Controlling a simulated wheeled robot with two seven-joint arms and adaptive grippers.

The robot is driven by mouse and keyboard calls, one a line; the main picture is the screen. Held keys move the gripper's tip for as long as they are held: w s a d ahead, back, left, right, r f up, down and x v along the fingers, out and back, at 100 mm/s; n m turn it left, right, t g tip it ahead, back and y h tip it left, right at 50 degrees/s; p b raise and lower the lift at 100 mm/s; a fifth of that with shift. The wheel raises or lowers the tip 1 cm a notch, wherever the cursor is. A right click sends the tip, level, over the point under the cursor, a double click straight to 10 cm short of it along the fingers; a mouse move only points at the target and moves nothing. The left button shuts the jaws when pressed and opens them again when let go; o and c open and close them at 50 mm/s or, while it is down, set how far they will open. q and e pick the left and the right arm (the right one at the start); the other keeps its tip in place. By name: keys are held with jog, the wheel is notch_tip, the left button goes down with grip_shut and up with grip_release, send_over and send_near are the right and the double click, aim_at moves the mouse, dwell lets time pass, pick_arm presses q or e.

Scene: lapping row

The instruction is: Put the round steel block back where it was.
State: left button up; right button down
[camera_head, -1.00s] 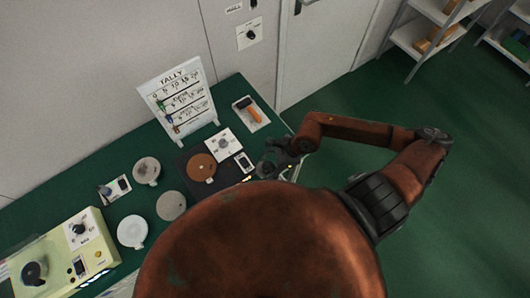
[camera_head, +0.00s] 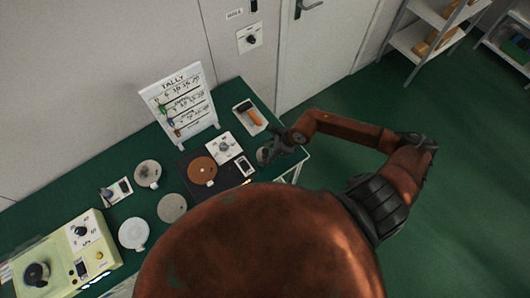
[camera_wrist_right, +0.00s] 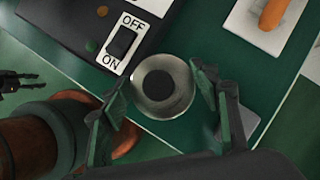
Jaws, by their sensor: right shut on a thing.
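The round steel block (camera_wrist_right: 178,82) has a bright rim and a dark round middle. In the right wrist view it sits between the two fingers of my right gripper (camera_wrist_right: 160,90), which is shut on it. In the head view my right gripper (camera_head: 272,150) is at the right end of the green bench, with the block (camera_head: 263,155) at its tip. I cannot tell whether the block touches the bench top. Dark fingers at the left edge of the right wrist view look like my left gripper (camera_wrist_right: 20,80); their opening is unclear.
A black machine base with a brown disc (camera_head: 201,171) and an OFF/ON switch (camera_wrist_right: 122,42) is beside the block. An orange-handled tool (camera_head: 250,116) lies on a white plate behind. The tally board (camera_head: 180,102) stands at the back. Several round discs lie to the left.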

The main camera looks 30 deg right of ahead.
aim_at(264, 150)
jog(key=w+f, duration=0.1)
jog(key=w+d+f, duration=0.1)
jog(key=w+f, duration=0.1)
jog(key=shift+d+f, duration=0.15)
jog(key=shift+f, duration=0.15)
jog(key=shift+w+f, duration=0.15)
jog(key=shift+f, duration=1.55)
jog(key=c, duration=0.7)
grip_release()
jog(key=shift+d, duration=0.1)
jog(key=v, duration=1.2)
